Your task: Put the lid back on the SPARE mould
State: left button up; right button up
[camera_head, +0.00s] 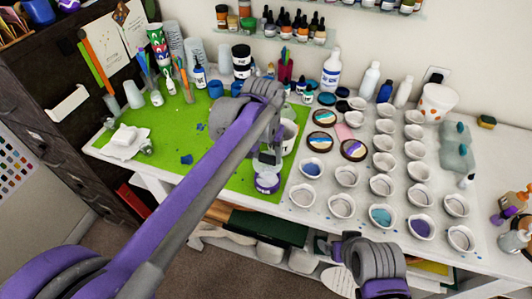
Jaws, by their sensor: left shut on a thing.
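My left gripper (267,158) reaches from the lower left over the front edge of the green mat. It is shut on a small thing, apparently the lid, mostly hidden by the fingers. Just below it is a small round purple and white container (267,184); its lettering is too small to read, and I cannot tell whether it touches the held thing. A white tub (289,138) with dark letters, partly covered by my gripper, stands right behind. I cannot read SPARE on anything. My right arm shows at the bottom; its fingertips are not visible.
The green mat (225,170) has free room at left and front. Rows of white cups (381,185), some with coloured resin, fill the table to the right. Round painted pieces (320,141) lie between. Bottles (331,70) and tool cups stand at the back.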

aim_at(267, 164)
pick_arm(q)
jog(key=shift+f+b, duration=1.05)
jog(key=shift+f, duration=0.95)
jog(key=shift+f+b, duration=0.5)
jog(key=shift+f, duration=0.5)
pick_arm(e)
jog(key=f, duration=0.2)
jog(key=s+f, duration=0.1)
jog(key=f, duration=0.1)
jog(key=shift+s+f, duration=0.2)
jog(key=shift+r, duration=0.2)
pick_arm(q)
jog(key=shift+f, duration=0.15)
jog(key=o, duration=1.4)
jog(key=shift+o, duration=0.3)
pick_arm(e)
jog(key=shift+r, duration=0.1)
